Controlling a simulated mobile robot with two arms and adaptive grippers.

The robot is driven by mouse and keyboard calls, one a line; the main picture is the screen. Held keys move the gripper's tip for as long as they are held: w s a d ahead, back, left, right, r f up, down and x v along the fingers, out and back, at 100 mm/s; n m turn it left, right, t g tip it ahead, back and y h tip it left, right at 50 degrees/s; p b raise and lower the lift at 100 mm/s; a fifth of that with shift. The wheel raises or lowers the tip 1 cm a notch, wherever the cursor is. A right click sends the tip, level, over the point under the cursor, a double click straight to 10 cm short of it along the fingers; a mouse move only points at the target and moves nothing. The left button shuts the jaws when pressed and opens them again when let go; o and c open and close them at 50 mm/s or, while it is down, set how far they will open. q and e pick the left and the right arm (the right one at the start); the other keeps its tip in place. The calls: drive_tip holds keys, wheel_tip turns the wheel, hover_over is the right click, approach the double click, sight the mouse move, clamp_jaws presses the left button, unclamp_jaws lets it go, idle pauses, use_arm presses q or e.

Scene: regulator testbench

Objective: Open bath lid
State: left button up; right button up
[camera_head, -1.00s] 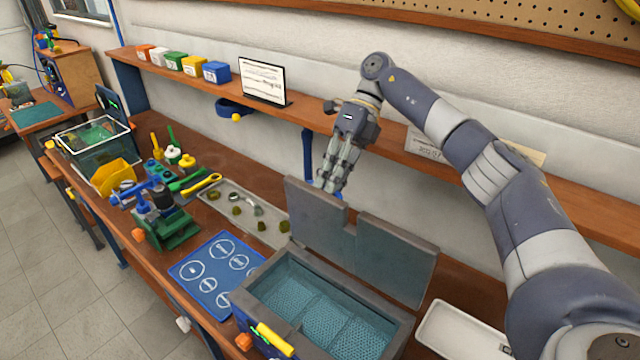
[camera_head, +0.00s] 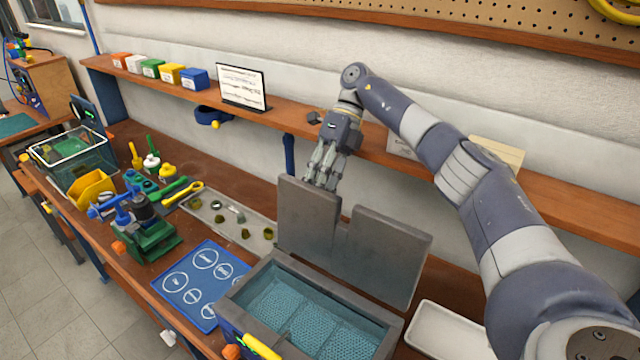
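The bath (camera_head: 243,293) is a grey rectangular box on the bench with a blue-green perforated interior in view. Its grey lid (camera_head: 375,258) stands raised along the bath's back edge, roughly upright, with a notch in its top edge. The bath's opening is uncovered. My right gripper (camera_head: 322,182) hangs fingers down behind the lid's upper left part. Its fingertips are partly hidden by the lid, so I cannot tell whether they touch it or how far apart they are. My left gripper is not in view.
A white tray (camera_head: 450,338) lies right of the bath. Left are a blue mat (camera_head: 201,300), a tray of small parts (camera_head: 262,245) and a green and blue fixture (camera_head: 150,238). A wooden shelf (camera_head: 290,122) with a sign and coloured boxes runs behind the gripper.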

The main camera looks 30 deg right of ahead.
wheel_tip(320, 180, up, 10)
drive_tip(key=shift+r, duration=0.15)
idle(0.8)
idle(0.6)
